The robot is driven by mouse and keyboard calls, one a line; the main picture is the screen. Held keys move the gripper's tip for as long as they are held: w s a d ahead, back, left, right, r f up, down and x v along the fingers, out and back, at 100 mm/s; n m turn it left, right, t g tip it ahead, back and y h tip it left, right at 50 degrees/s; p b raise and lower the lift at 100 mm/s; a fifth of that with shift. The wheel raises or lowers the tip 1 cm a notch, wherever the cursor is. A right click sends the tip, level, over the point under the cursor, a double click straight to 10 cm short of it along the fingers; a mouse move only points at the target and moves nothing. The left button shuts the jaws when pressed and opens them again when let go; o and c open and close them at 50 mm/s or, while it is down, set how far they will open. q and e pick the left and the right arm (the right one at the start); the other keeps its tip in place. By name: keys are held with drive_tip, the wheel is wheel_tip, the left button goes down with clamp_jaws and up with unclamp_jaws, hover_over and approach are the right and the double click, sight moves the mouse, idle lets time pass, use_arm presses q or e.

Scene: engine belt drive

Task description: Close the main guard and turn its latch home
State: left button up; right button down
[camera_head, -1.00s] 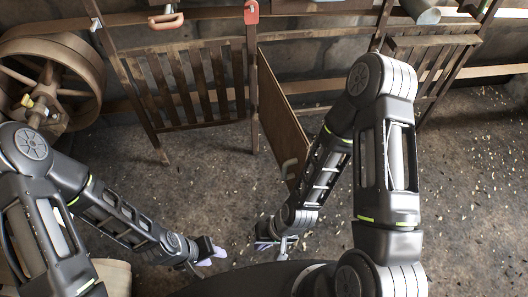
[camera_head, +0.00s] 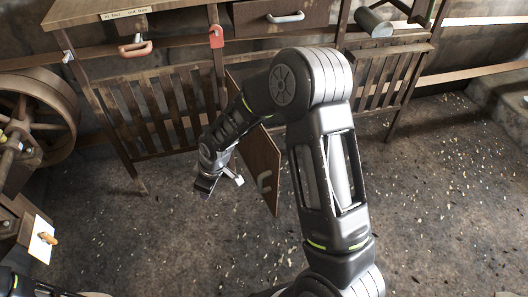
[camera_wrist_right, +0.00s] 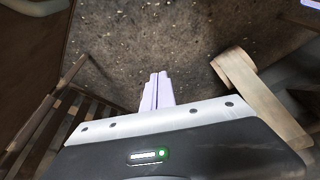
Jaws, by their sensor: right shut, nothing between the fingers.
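The main guard appears to be the brown hinged panel (camera_head: 262,165). It stands open, swung out from the middle post towards me, partly hidden behind my right arm. A red latch-like piece (camera_head: 216,38) sits high on the middle post. My right gripper (camera_head: 207,187) is left of the panel, apart from the handle. In the wrist view its lilac fingers (camera_wrist_right: 157,91) are together and empty. My left gripper is out of view.
Slatted panels (camera_head: 160,112) stand behind on the left, and more (camera_head: 385,80) at the right. A large wheel (camera_head: 40,110) is at the far left. A drawer-like box with a grey handle (camera_head: 287,17) is above. The littered floor (camera_head: 440,190) is open at the right.

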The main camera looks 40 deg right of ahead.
drive_tip(key=d+r+n+g+h, duration=0.2)
drive_tip(key=d+r+n+h, duration=0.2)
drive_tip(key=d+r+n, duration=0.4)
drive_tip(key=w+d+r, duration=0.1)
drive_tip(key=d+r, duration=0.5)
drive_tip(key=d, duration=0.1)
drive_tip(key=shift+d+r+g+h, duration=0.15)
drive_tip(key=shift+r+g+h, duration=0.15)
drive_tip(key=shift+h, duration=0.1)
drive_tip(key=shift+f, duration=0.15)
drive_tip(key=s+d+f, duration=0.1)
drive_tip(key=d+f, duration=0.5)
drive_tip(key=f, duration=0.3)
drive_tip(key=shift+d+f, duration=0.15)
drive_tip(key=shift+f, duration=0.1)
drive_tip(key=shift+s, duration=0.1)
